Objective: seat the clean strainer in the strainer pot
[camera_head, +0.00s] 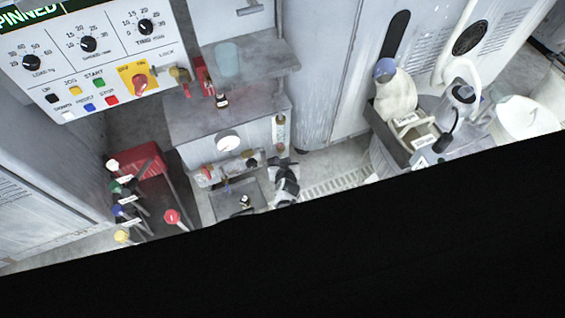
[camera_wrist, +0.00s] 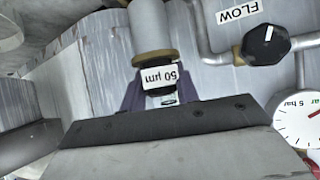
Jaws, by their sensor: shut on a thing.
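My gripper (camera_wrist: 160,97) is shut on a strainer (camera_wrist: 150,40) in the wrist view. The strainer has a pale cylindrical body, a brass-coloured collar and a black end with a white "50 µm" tag, which reads upside down. Purple-grey fingers show on both sides of the black end. Whether the strainer is clean does not show. I cannot pick out the strainer pot with certainty in either view. In the head view a large black shape covers the lower part, and I cannot make out my gripper for sure.
A pressure gauge (camera_wrist: 300,122) and a black FLOW knob (camera_wrist: 266,44) on pipework are right of the strainer. In the head view the gauge (camera_head: 228,141) is below a grey shelf (camera_head: 255,62).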

